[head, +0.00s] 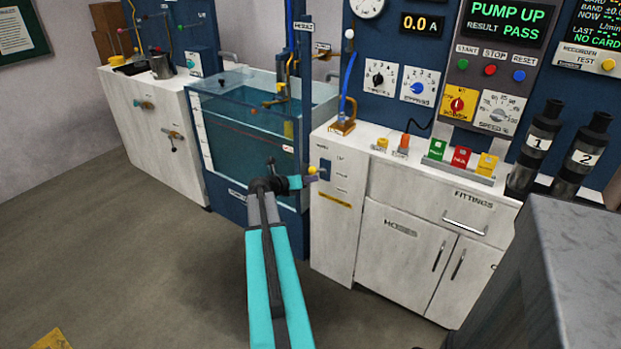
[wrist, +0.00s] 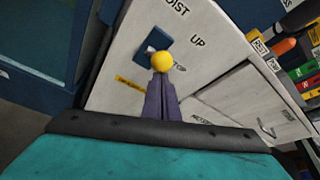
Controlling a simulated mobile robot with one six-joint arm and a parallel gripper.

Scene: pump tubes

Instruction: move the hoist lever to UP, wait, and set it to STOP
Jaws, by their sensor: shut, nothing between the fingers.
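The hoist lever shows as a yellow ball knob (head: 312,171) standing out from a dark blue plate (head: 325,169) on the white cabinet front. The knob (wrist: 162,62) is also in the wrist view, with the plate (wrist: 149,47) behind it. UP (wrist: 197,41) and STOP labels are printed beside the plate, with another label below. The knob appears near STOP level, but the exact lever setting is unclear. My gripper (head: 303,181) is shut and empty, its purple fingertips (wrist: 160,80) right at the knob's lower side. I cannot tell whether they touch.
A glass water tank (head: 247,135) stands left of the hoist cabinet. Cupboard doors (head: 405,250) and a drawer handle (head: 465,224) are to the right. A grey block (head: 590,250) fills the lower right. Open floor (head: 150,250) lies at left.

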